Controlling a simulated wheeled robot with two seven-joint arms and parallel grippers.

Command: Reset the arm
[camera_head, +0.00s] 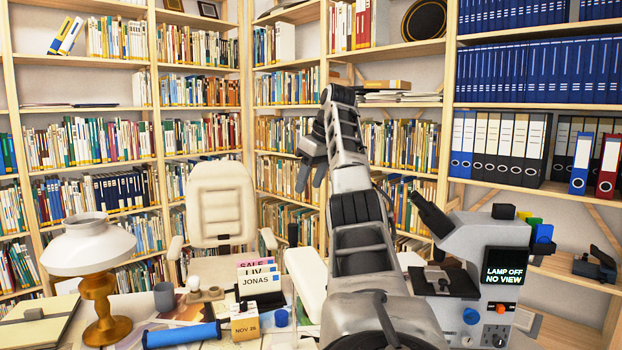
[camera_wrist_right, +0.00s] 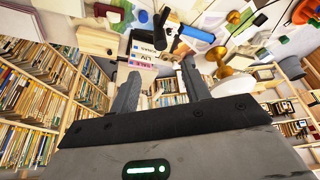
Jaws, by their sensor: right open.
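My right arm (camera_head: 362,250) rises from the bottom centre of the head view and bends over at the top. My right gripper (camera_head: 310,180) hangs from it, raised above the desk in front of the bookshelves, with fingers pointing down. In the right wrist view my right gripper (camera_wrist_right: 160,75) shows two dark fingers spread apart with nothing held between them. The desk things show beyond the fingertips, apart from them. My left arm and left gripper are in neither view.
A white-shaded lamp (camera_head: 88,245) stands at the desk's left. A blue roll (camera_head: 182,334), a date block (camera_head: 245,325) and name cards (camera_head: 259,281) lie near the middle. A microscope (camera_head: 480,265) stands close right of my arm. A cream chair (camera_head: 222,203) stands behind.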

